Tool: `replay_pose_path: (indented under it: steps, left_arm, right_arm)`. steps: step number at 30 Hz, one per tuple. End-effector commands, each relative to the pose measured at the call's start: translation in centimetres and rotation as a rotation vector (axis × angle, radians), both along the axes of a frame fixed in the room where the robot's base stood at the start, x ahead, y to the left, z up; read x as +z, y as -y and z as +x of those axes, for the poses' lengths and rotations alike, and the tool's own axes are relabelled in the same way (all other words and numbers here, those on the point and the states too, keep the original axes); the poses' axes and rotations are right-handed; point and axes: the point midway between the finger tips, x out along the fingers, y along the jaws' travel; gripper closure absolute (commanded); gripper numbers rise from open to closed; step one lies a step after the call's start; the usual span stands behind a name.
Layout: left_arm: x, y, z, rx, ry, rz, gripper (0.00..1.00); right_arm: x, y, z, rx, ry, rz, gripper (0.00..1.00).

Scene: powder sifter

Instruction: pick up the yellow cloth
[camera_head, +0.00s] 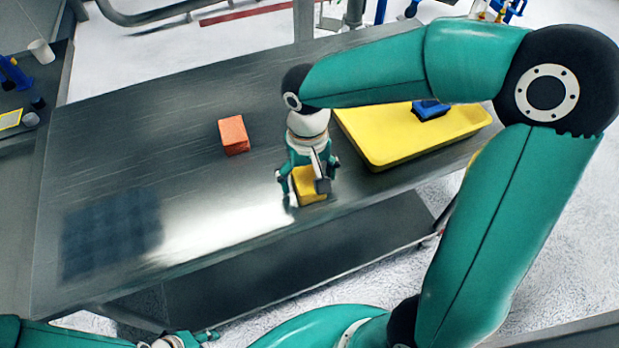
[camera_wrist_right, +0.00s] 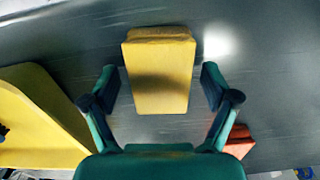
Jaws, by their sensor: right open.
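The yellow cloth (camera_head: 311,196) is a block-like folded piece lying on the dark metal table, near its front edge. My right gripper (camera_head: 306,181) points down over it and partly hides it. In the right wrist view the cloth (camera_wrist_right: 160,72) lies between the two spread fingers of my right gripper (camera_wrist_right: 159,86), with a gap on each side. The right gripper is open and empty. My left gripper (camera_head: 190,340) shows only in part at the bottom edge of the head view, away from the cloth; its jaws are unclear.
An orange block (camera_head: 233,135) stands on the table (camera_head: 150,130) left of the cloth. A yellow tray (camera_head: 377,160) holding a blue item (camera_head: 430,109) lies to the right, behind my right forearm. The table's left half is mostly clear. A side bench (camera_head: 58,75) stands at far left.

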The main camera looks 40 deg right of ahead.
Motion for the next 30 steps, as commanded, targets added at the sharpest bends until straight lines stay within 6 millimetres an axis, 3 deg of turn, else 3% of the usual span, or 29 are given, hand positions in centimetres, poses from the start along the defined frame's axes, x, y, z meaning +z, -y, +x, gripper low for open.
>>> replay_pose_path:
  steps: [2, 14, 23, 30]
  left_arm:
    - [0.0, 0.0, 0.0, 0.0, 0.0, 0.0, 0.6]
    - [0.0, 0.0, 0.0, 0.0, 0.0, 0.0, 0.6]
    - [0.0, 0.0, 0.0, 0.0, 0.0, 0.0, 0.6]
    - [0.2, 0.0, 0.0, 0.0, 0.0, 0.0, 0.6]
  right_arm:
    - [0.0, 0.0, 0.0, 0.0, 0.0, 0.0, 0.14]
    - [0.0, 0.0, 0.0, 0.0, 0.0, 0.0, 0.78]
    - [0.2, 0.0, 0.1, 0.0, 0.001, 0.001, 0.78]
    - [1.9, 0.0, 0.1, 0.0, 0.004, 0.0, 0.78]
